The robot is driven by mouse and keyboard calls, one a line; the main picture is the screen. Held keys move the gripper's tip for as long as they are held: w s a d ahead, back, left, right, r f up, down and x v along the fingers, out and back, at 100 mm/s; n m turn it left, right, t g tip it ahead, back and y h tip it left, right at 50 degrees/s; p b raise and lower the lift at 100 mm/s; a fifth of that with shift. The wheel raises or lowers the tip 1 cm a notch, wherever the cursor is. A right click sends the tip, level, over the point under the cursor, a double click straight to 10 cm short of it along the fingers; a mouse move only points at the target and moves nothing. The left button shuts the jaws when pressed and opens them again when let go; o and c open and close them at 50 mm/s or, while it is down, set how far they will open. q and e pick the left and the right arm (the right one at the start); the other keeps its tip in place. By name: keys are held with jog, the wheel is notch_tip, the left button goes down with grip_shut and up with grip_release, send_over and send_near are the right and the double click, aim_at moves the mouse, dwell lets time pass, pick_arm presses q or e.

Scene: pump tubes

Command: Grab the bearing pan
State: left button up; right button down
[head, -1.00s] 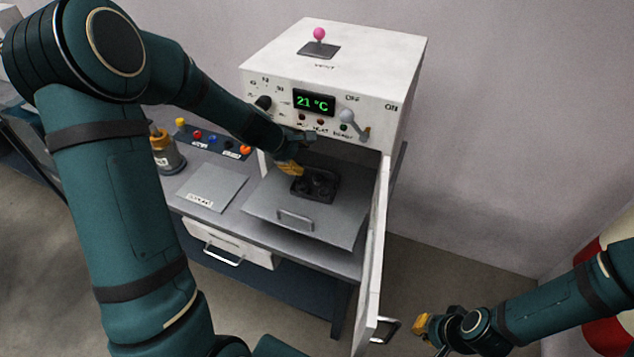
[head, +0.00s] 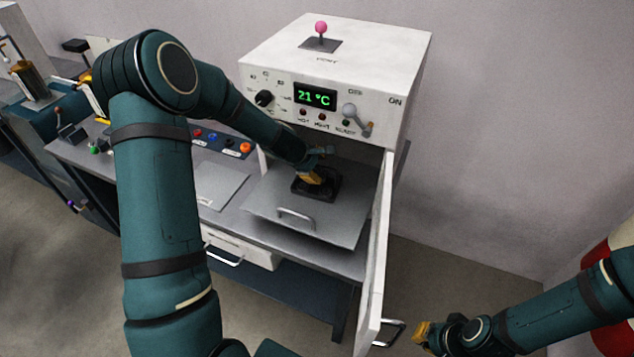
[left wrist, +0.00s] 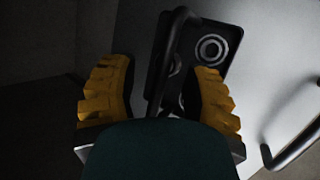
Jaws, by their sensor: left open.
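The bearing pan (head: 328,192) is a small black tray on the grey pulled-out shelf (head: 270,208) of the white oven. In the left wrist view the black pan (left wrist: 228,62) shows a ringed bearing (left wrist: 211,48) and a black arched handle (left wrist: 178,28). My left gripper (head: 312,182) is over the pan, and its yellow fingers (left wrist: 160,92) are open on either side of the handle in that view. Whether they touch it I cannot tell. My arm and gripper hide part of the pan. My right gripper (head: 428,332) is at the lower right, away from the oven.
The white oven (head: 300,62) reads 21 °C. Its open door (head: 376,250) stands upright right of the shelf. The shelf has a front handle (head: 296,217). A button panel (head: 222,143) and a grey plate (head: 222,187) lie to the left. A red and white object (head: 612,255) is far right.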

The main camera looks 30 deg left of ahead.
pick_arm(q)
grip_shut()
jog(key=shift+r, duration=0.1)
